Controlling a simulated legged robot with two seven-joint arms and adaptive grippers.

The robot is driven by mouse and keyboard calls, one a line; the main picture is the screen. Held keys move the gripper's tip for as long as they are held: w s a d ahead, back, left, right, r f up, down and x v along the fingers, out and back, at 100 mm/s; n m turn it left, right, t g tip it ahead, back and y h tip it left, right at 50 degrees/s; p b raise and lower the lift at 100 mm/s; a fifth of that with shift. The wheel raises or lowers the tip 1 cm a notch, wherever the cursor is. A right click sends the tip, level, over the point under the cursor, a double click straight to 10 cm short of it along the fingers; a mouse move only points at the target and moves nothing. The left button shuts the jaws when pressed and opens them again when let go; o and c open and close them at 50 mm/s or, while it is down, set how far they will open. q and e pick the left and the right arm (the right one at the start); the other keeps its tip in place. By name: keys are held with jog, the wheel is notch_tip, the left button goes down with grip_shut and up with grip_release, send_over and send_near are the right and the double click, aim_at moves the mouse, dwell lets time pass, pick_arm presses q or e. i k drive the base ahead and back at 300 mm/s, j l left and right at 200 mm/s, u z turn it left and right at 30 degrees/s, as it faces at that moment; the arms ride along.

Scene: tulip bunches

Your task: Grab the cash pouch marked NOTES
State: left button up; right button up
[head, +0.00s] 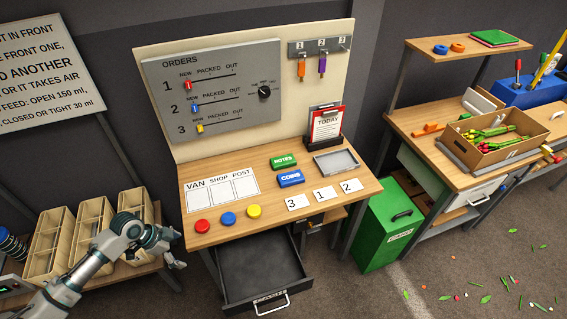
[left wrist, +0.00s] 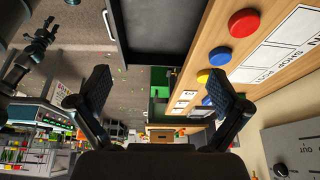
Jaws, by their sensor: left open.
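The green pouch marked NOTES (head: 283,160) lies flat on the wooden desk (head: 240,222), near the back middle. A blue pouch marked COINS (head: 290,178) lies just in front of it. My left gripper (head: 178,262) is at the desk's left front side, well left of both pouches, touching neither. In the left wrist view my left gripper (left wrist: 158,82) has its two dark fingers wide apart with nothing between them. I cannot make out the NOTES pouch in that view. My right gripper does not show in the head view.
Red, blue and yellow buttons (head: 228,218) and a white VAN/SHOP/POST card (head: 222,188) lie between my gripper and the pouches. An open drawer (head: 265,270) juts from the desk's front. A grey tray (head: 336,162) and clipboard holder (head: 325,126) stand right of the pouches.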

aim_at(279, 162)
jog(key=i+l, duration=1.55)
jog(key=i, duration=0.15)
